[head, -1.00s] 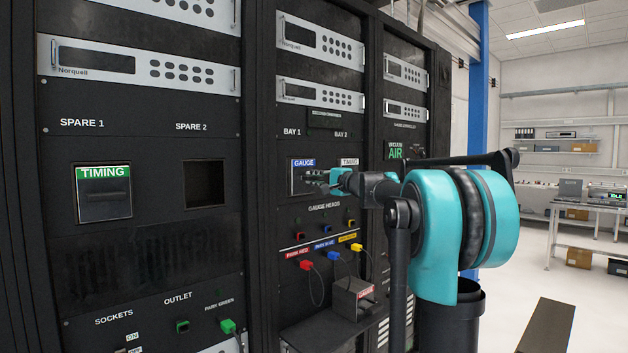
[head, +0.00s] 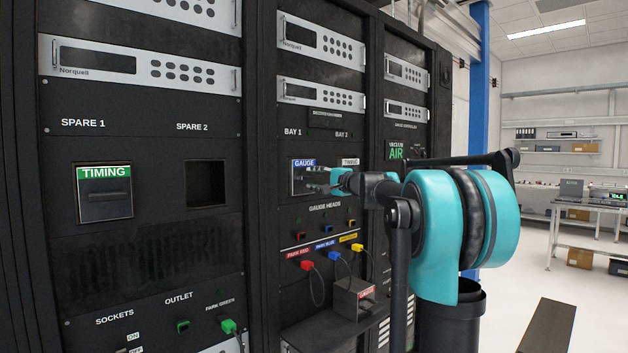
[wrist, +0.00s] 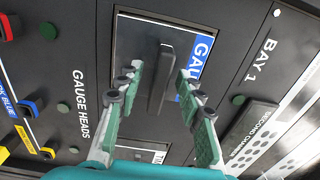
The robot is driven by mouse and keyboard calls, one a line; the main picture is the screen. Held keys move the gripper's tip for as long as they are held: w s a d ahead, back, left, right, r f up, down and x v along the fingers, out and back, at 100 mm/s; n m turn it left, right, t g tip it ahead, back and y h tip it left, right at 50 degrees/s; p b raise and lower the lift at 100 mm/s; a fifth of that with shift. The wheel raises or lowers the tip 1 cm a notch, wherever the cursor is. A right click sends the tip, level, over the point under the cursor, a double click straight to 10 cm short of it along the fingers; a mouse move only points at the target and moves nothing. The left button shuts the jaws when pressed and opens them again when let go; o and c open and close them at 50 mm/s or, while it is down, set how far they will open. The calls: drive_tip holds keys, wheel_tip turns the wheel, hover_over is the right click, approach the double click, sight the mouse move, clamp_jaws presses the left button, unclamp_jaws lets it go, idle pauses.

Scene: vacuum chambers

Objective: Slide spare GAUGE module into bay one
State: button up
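The GAUGE module with a blue label (head: 304,176) sits in bay one; it also shows in the wrist view (wrist: 135,40) as a dark panel with a raised bar handle (wrist: 162,78). I cannot tell whether its face is fully flush. My gripper (wrist: 158,73) is open, with one finger on each side of the handle and a visible gap to it. It also shows in the head view (head: 325,180) in front of the module. Another GAUGE module, with a red label (head: 352,297), rests on the shelf below. The SPARE 2 slot (head: 206,183) is empty.
The TIMING module in SPARE 1 (head: 104,194) has a green label. Another TIMING module (head: 350,162) is in bay two, partly hidden by my arm. Red (head: 307,265), blue (head: 333,256) and yellow (head: 357,247) plugs with cables sit below the bays. Open floor lies to the right.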

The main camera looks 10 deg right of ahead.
drive_tip(key=shift+v, duration=2.95)
drive_tip(key=s+a+f+n+g+h, duration=0.1)
drive_tip(key=s+a+f+n+g, duration=0.1)
drive_tip(key=s+f, duration=0.65)
drive_tip(key=s+a+f+n+g+h, duration=0.1)
drive_tip(key=s+a+f+n+g, duration=0.2)
drive_tip(key=f, duration=1)
drive_tip(key=s+a+f+n+g+h, duration=0.1)
drive_tip(key=s+f+n+g+h, duration=0.1)
drive_tip(key=s+f, duration=0.7)
drive_tip(key=s+d+f+n+g+h, duration=0.1)
drive_tip(key=s+d+f, duration=0.4)
drive_tip(key=s+f, duration=0.5)
drive_tip(key=s+d+f+n+g+h, duration=0.2)
drive_tip(key=s+d+f+h, duration=0.2)
drive_tip(key=s+f, duration=0.6)
wheel_tip(320, 180, down, 3)
drive_tip(key=shift+s+d+r+n+g+h, duration=0.1)
drive_tip(key=shift+s+d+n+g+h, duration=0.25)
drive_tip(key=shift+h, duration=0.45)
drive_tip(key=shift+w, duration=0.1)
